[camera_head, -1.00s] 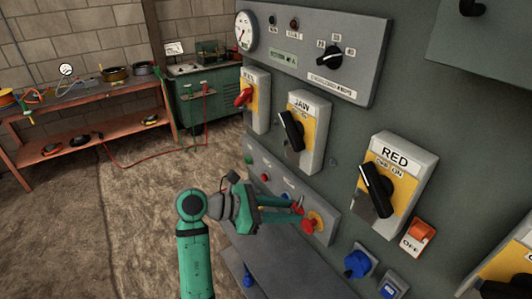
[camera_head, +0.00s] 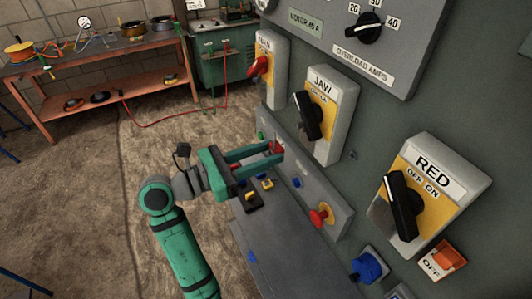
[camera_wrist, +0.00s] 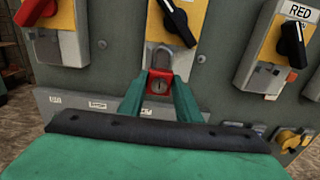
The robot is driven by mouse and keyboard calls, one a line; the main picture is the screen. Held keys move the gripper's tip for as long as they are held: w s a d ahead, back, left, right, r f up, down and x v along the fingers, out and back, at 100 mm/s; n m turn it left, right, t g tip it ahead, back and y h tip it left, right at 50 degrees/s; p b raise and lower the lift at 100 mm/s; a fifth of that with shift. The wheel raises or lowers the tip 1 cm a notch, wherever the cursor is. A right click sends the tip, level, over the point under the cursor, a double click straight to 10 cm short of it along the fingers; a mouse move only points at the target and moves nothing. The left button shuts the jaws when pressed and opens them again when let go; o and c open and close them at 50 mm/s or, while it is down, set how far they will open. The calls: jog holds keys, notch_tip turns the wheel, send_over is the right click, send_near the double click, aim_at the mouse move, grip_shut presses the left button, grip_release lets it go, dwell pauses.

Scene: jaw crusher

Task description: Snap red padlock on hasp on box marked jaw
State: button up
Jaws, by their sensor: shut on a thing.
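The red padlock (camera_wrist: 159,83) is held upright between my two green fingers, its grey shackle pointing up. In the head view the padlock (camera_head: 277,147) shows at the fingertips of my gripper (camera_head: 272,153), which is shut on it. The box marked JAW (camera_head: 343,95) has a yellow face and a black handle, and is just right of the fingertips. In the wrist view the JAW box (camera_wrist: 154,22) is above the padlock. The shackle overlaps the box's lower part, where the hasp is; I cannot tell whether it passes through the hasp.
A box with a red handle (camera_head: 260,66) is on the left, and the RED box (camera_head: 438,188) is on the right. A red push button (camera_head: 320,215) sits on the lower panel. A grey ledge (camera_head: 285,245) below bears small black and yellow items. A workbench (camera_head: 110,68) stands behind.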

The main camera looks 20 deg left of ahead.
jog(key=shift+x, duration=2.8)
jog(key=shift+x, duration=1.25)
jog(key=o, duration=1.3)
jog(key=shift+a, duration=0.1)
jog(key=shift+v, duration=4.45)
